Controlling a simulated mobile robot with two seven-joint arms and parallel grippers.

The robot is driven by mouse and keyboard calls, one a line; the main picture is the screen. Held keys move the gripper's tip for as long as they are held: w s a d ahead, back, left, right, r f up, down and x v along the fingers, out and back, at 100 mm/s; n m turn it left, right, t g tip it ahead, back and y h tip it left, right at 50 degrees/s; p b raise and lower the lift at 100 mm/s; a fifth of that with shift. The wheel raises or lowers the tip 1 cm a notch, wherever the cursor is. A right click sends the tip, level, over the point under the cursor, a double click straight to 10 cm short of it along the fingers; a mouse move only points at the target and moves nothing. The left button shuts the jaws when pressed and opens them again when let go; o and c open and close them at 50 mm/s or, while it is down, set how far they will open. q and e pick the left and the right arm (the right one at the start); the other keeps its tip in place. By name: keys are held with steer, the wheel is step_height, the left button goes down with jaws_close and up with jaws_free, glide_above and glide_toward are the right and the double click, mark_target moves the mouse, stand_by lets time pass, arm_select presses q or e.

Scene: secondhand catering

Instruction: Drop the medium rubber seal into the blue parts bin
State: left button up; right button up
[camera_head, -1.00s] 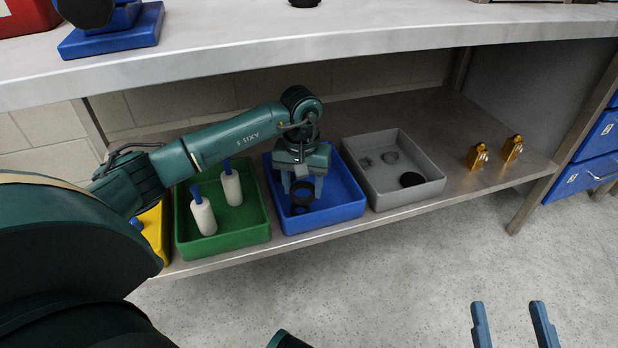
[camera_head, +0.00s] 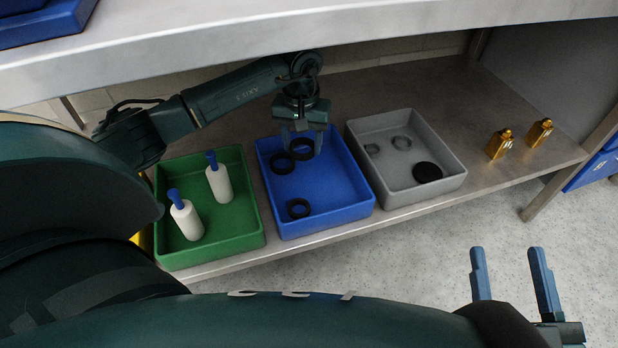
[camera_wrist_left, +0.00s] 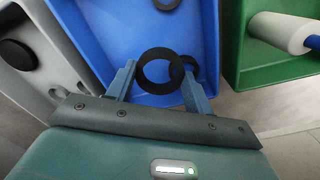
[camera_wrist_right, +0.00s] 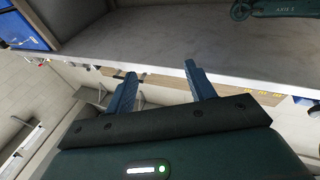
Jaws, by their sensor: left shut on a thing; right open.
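My left gripper (camera_head: 304,150) is shut on a black rubber ring seal (camera_head: 306,158), over the back left part of the blue parts bin (camera_head: 340,190). The left wrist view shows this seal (camera_wrist_left: 160,90) between the fingertips, with the bin floor behind it. A second black seal (camera_head: 275,168) lies in the bin at the left, and a third (camera_head: 298,215) lies near the front. Whether the held seal touches the bin floor is hard to tell. My right gripper (camera_head: 507,255) is open and empty, over the floor at the lower right.
A green bin (camera_head: 245,225) with two white bottles with blue tops stands left of the blue bin. A grey bin (camera_head: 455,165) with thin rings and a black disc stands right. Two brass padlock-like pieces (camera_head: 518,142) sit farther right. The upper tabletop (camera_head: 330,35) overhangs the shelf.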

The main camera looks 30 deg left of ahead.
arm_select(q)
steer(key=shift+f+b, duration=1.25)
steer(key=shift+f, duration=1.05)
arm_select(e)
steer(key=r+n+y, duration=0.1)
steer(key=w+r+t+y, duration=0.1)
steer(key=shift+d+r+n, duration=0.1)
steer(key=shift+r+n, duration=0.2)
steer(key=shift+n, duration=0.1)
arm_select(q)
steer(key=o, duration=1)
steer(key=shift+o, duration=0.2)
steer(key=shift+r, duration=0.2)
arm_select(e)
steer(key=shift+t, duration=0.3)
